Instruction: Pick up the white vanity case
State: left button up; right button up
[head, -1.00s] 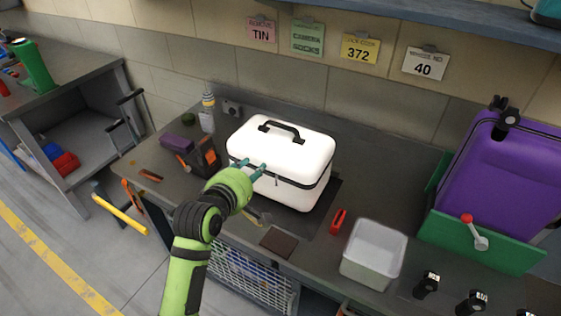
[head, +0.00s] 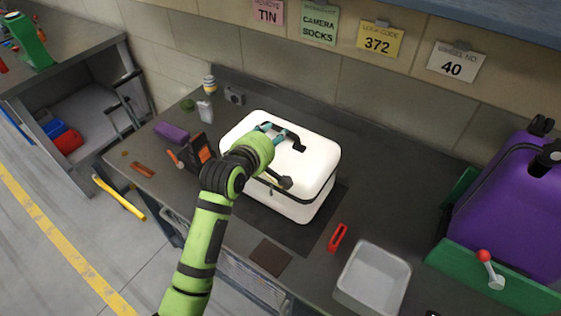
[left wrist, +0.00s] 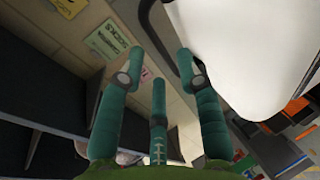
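The white vanity case (head: 310,175), with a dark seam and a black handle (head: 297,144) on its lid, sits upright on the dark workbench. My left gripper (head: 272,132) is over the lid, with its teal fingertips at the left part of the handle and hiding some of it. In the left wrist view, the teal fingers (left wrist: 158,65) are spread apart. The handle (left wrist: 186,66) passes close to the right finger, and the case's white lid (left wrist: 255,50) fills the upper right. I cannot tell whether the fingers touch the handle. My right gripper is not in view.
A grey bin (head: 374,279) and a red item (head: 338,237) are right of the case. A purple suitcase (head: 515,205) in a green holder stands far right. Small items, including a purple box (head: 171,133), lie left. The wall (head: 250,60) rises behind.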

aim_at(279, 128)
pick_arm(q)
jog(key=shift+w+d, duration=0.1)
jog(key=shift+w, duration=0.25)
jog(key=shift+p+x, duration=0.75)
jog(key=shift+x, duration=1.55)
grip_shut()
jog(key=shift+w+r, duration=0.15)
jog(key=shift+r, duration=0.2)
